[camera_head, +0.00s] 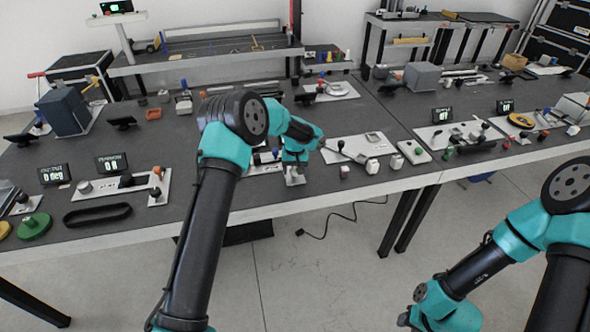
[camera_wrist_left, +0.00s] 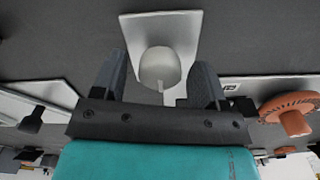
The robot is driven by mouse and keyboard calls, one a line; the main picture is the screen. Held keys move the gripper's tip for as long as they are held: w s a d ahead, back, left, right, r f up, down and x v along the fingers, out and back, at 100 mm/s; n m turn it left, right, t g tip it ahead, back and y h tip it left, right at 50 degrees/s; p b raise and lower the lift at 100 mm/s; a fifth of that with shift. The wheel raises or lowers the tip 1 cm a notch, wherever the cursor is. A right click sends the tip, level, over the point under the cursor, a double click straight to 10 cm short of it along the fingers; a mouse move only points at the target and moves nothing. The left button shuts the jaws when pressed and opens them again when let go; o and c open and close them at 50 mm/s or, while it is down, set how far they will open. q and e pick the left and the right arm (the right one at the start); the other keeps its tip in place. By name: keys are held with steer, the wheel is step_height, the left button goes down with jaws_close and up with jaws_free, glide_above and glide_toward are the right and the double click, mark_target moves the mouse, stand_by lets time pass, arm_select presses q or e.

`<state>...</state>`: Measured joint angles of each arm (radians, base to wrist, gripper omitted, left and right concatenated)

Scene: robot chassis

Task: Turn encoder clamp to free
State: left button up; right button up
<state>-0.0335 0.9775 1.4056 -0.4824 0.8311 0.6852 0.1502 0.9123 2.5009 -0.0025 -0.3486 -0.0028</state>
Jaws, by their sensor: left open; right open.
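My left gripper (camera_head: 293,172) is low over the front edge of the near table, pointing down. In the left wrist view its two fingers (camera_wrist_left: 160,82) are spread, one on each side of a rounded pale grey knob (camera_wrist_left: 160,66). The knob stands on a small light plate (camera_wrist_left: 185,25), with a visible gap to the fingers. The plate (camera_head: 295,180) shows under the gripper in the head view. No label shows that this knob is the encoder clamp. My right arm is at the lower right, away from the tables, and its fingers are not visible.
An orange ribbed knob (camera_wrist_left: 290,112) stands to the right in the left wrist view. A metal plate with a lever (camera_head: 345,150) and white blocks (camera_head: 372,166) lie to the right of the left gripper. A black belt loop (camera_head: 97,214) lies at the left front.

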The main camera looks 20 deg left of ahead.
arm_select(q)
steer(key=shift+r, duration=0.15)
step_height(320, 180, up, 17)
stand_by(0.5)
